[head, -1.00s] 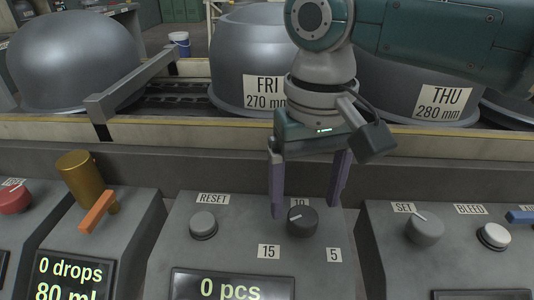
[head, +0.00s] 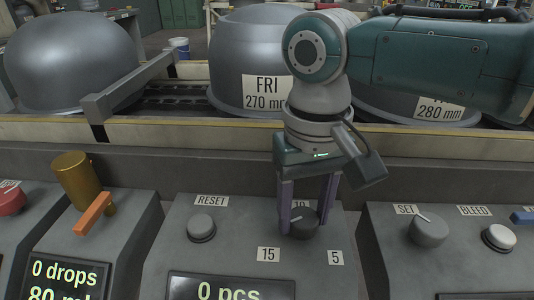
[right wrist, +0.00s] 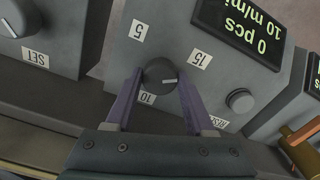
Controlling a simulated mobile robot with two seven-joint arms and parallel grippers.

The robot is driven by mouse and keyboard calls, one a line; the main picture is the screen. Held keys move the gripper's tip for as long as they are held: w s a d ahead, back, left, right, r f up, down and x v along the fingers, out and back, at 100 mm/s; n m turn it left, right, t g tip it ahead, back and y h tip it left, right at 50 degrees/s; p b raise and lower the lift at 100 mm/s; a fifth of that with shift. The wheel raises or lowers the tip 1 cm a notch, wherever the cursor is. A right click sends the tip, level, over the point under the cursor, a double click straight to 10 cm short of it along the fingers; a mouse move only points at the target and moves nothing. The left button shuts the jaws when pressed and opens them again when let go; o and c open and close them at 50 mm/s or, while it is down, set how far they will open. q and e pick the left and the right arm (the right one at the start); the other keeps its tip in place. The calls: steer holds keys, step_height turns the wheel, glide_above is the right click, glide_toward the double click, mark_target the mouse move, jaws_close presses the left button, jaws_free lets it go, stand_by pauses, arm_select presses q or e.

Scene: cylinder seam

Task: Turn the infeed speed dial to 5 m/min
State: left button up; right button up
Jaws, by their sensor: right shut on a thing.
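The infeed speed dial (head: 304,224) is a dark round knob on the middle grey console, with labels 10 behind it, 15 (head: 268,254) and 5 (head: 336,257) in front. My right gripper (head: 305,228) is shut on the dial from above, one purple finger on each side. The right wrist view shows the dial (right wrist: 160,75) between both fingers, its white mark pointing right in that view, away from label 5 (right wrist: 138,30). The display (right wrist: 240,30) there reads 0 pcs and 10 m/min. My left gripper is not in view.
A grey RESET button (head: 201,227) sits left of the dial. The left console has an orange lever (head: 94,213); the right one has a SET knob (head: 428,230) and BLEED button (head: 499,237). Large grey domes (head: 75,62) stand behind a rail.

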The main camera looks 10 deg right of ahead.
jaws_close()
steer(key=shift+r+n+p, duration=0.1)
steer(key=shift+n+p, duration=0.65)
steer(key=shift+n, duration=0.15)
steer(key=shift+n+p, duration=0.45)
steer(key=shift+n, duration=0.35)
steer(key=n+p, duration=0.1)
steer(key=n, duration=0.2)
steer(key=shift+n, duration=0.3)
steer(key=n, duration=0.4)
steer(key=shift+n+p, duration=0.4)
